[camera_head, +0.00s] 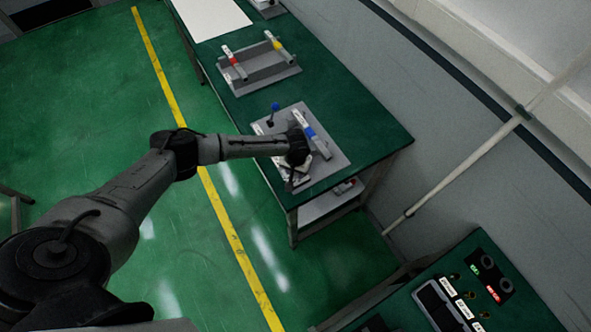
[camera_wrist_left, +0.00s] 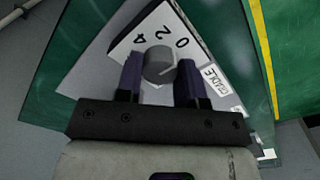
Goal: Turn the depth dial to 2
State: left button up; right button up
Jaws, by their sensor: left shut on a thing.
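In the left wrist view the dial is a round grey knob (camera_wrist_left: 158,62) on a white plate (camera_wrist_left: 150,27) marked 4, 2 and 0. My left gripper (camera_wrist_left: 159,78) has one dark finger on each side of the knob and is shut on it. A thin light line shows on the knob, but I cannot tell surely which number it points to. In the head view my left gripper (camera_head: 294,178) is over the near end of the green bench (camera_head: 380,128), and the arm hides the dial there. My right gripper is not in view.
Beside the gripper are a blue-topped lever (camera_head: 275,107) and a white bar with a blue part (camera_head: 316,140), on a grey base plate (camera_head: 335,160). A second fixture (camera_head: 262,68) stands farther along the bench. A control panel (camera_head: 484,275) is at lower right.

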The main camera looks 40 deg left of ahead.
pick_arm(q)
jog(key=shift+r+n+p, duration=0.15)
jog(key=shift+n+p, duration=0.25)
jog(key=shift+p, duration=0.3)
jog(key=n+p, duration=0.3)
jog(key=p, duration=0.1)
jog(key=shift+d+r+n, duration=0.1)
jog(key=shift+n, duration=0.3)
jog(key=shift+n+p, duration=1.1)
jog(key=shift+p, duration=0.1)
jog(key=shift+f+n+p, duration=0.2)
jog(key=shift+n+p, duration=0.5)
jog(key=shift+n, duration=0.3)
jog(key=o, duration=0.9)
